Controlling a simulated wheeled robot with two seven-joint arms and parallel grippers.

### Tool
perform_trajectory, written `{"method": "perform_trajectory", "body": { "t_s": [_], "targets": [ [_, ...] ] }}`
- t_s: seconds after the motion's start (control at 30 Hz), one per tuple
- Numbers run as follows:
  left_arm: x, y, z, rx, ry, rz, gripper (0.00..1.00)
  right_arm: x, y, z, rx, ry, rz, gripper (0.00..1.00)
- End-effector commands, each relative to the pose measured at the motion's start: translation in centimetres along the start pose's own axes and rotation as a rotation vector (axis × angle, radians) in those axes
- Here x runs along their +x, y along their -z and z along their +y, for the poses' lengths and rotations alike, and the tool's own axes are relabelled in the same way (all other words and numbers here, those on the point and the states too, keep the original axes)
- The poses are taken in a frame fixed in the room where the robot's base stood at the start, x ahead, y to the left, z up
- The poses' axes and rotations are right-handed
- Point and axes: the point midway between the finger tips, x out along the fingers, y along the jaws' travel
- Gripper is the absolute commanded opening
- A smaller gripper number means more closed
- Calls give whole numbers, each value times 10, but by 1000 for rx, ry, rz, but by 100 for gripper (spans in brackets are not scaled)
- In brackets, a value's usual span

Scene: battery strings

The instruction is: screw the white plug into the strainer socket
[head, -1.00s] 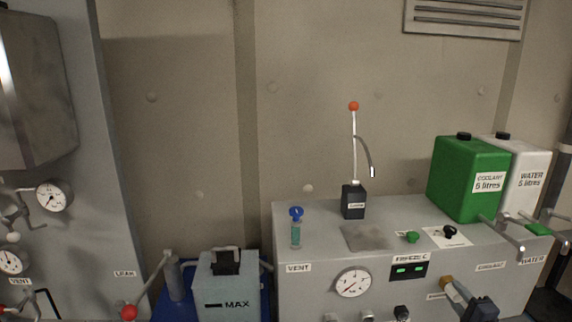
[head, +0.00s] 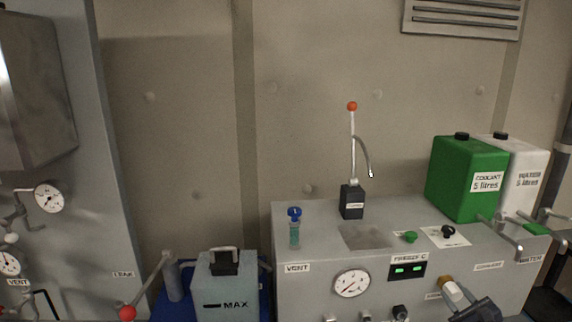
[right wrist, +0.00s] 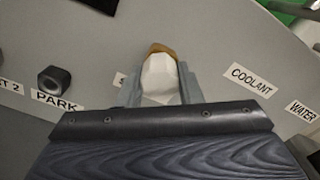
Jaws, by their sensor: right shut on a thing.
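The white plug (right wrist: 158,75) is between the two fingers of my right gripper (right wrist: 160,92) in the right wrist view. The gripper is shut on it. The brass-coloured strainer socket (right wrist: 160,47) shows just beyond the plug's far end. The plug looks lined up with the socket and touching or very close to it; I cannot tell how deep it sits. In the head view the plug (head: 453,292) and socket (head: 444,281) are at the lower right, on the grey cabinet's front, with my right gripper (head: 464,300) in front. My left gripper is not in view.
Beside the socket are a PARK label (right wrist: 56,101), a dark knob (right wrist: 54,79) and a COOLANT label (right wrist: 252,80). A gauge (head: 351,283) sits on the cabinet front. Green (head: 466,180) and white (head: 524,180) canisters stand on top. Tap handles (head: 505,240) stick out at the right.

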Motion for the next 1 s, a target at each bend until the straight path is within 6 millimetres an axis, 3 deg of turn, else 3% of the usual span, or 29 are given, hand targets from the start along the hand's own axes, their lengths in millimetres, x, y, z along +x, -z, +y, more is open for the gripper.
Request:
{"method": "perform_trajectory", "body": {
  "t_s": [0.3,0.53,1.0],
  "targets": [
    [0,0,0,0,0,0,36,0,0,0,40,1,0,0],
    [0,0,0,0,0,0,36,0,1,-1,440,3,0,0],
    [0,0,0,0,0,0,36,1,0,0,513,0,1,0]
  ]
}}
